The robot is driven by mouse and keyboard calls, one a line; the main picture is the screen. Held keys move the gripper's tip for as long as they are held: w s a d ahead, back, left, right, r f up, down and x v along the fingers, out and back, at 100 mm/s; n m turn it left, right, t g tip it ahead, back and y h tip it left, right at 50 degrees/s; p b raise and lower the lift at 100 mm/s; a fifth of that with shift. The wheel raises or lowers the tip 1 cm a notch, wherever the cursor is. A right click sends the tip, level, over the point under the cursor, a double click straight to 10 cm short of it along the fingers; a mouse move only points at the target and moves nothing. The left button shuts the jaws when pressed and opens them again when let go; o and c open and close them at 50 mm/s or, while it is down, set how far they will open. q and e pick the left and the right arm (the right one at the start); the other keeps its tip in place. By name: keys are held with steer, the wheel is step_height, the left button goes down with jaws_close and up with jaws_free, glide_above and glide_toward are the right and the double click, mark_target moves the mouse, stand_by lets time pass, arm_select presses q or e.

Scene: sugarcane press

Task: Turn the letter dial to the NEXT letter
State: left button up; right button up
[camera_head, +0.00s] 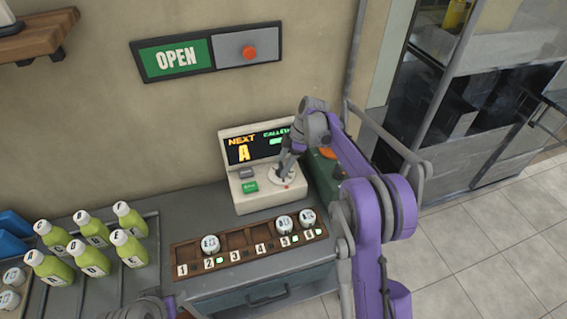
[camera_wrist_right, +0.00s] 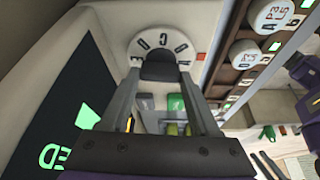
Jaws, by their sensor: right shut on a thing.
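The letter dial (camera_head: 284,176) is a pale disc on the right of the white console (camera_head: 245,197). In the right wrist view the dial (camera_wrist_right: 150,28) has dark letters around a dark knob (camera_wrist_right: 160,67). My right gripper (camera_head: 287,164) reaches down to the dial from the right. In the right wrist view its two fingers (camera_wrist_right: 160,80) are shut on the knob. The fingers and knob hide part of the dial face. The console screen (camera_head: 265,149) reads "NEXT" with a large "A" below, and green "CALLED" text partly behind my right arm.
A grey button (camera_head: 246,172) and a green button (camera_head: 249,187) sit left of the dial. A numbered wooden rack (camera_head: 237,256) with several round lidded pieces lies in front. Several green bottles (camera_head: 89,259) stand at left. An OPEN sign (camera_head: 176,58) hangs above.

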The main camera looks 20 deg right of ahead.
steer(key=shift+n, duration=0.6)
steer(key=shift+g, duration=0.3)
steer(key=o, duration=1.4)
steer(key=shift+c, duration=0.2)
steer(key=shift+r, duration=0.1)
steer(key=v, duration=1)
steer(key=shift+r+p, duration=0.3)
steer(key=shift+p, duration=0.1)
steer(key=shift+d, duration=0.1)
